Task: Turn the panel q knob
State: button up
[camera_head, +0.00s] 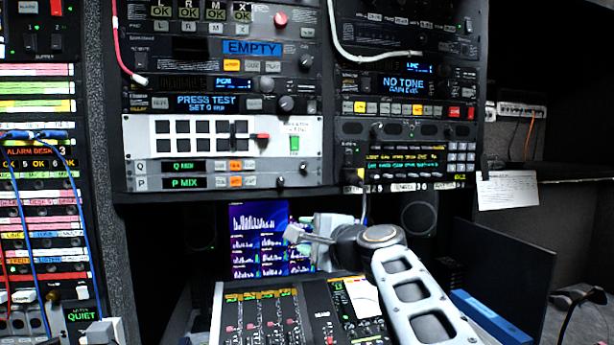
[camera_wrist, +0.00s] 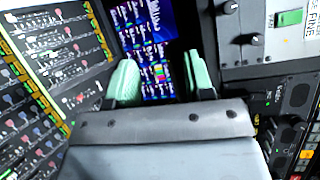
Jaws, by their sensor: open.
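Panel Q (camera_head: 148,167) is the narrow strip marked Q MIX, above the similar P MIX strip (camera_head: 150,184) in the rack. Its small dark knob (camera_head: 303,168) is near the strip's right end; it seems to be the lower of two knobs at upper right in the wrist view (camera_wrist: 255,40). My gripper (camera_head: 302,236) is below the strips, in front of the lit screen, apart from the knob. In the wrist view my gripper (camera_wrist: 160,80) shows two pale green fingers spread with nothing between them. The knob's exact angle is too small to tell.
The P strip's knob (camera_head: 279,182) is close by, lower left of Q's. A white panel with a green switch (camera_head: 295,143) is just above. The screen (camera_head: 262,238) stands behind my gripper, and a fader console (camera_head: 265,318) is below.

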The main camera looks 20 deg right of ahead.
aim_at(306, 166)
jog(key=d+r+m+t+h, duration=0.2)
jog(key=d+r+m+t, duration=0.2)
jog(key=d+r+m, duration=0.45)
jog(key=w+a+r+p, duration=0.1)
jog(key=w, duration=0.3)
jog(key=w+a+r+n+p, duration=0.1)
jog(key=w+p, duration=0.1)
jog(key=w, duration=0.2)
jog(key=w+a+r+n+p, duration=0.1)
jog(key=w, duration=0.2)
jog(key=shift+w+r+n+p, duration=0.25)
jog(key=shift+w+r+p, duration=0.05)
jog(key=shift+w+p, duration=0.1)
jog(key=shift+x, duration=0.85)
jog(key=shift+f, duration=0.1)
grip_shut()
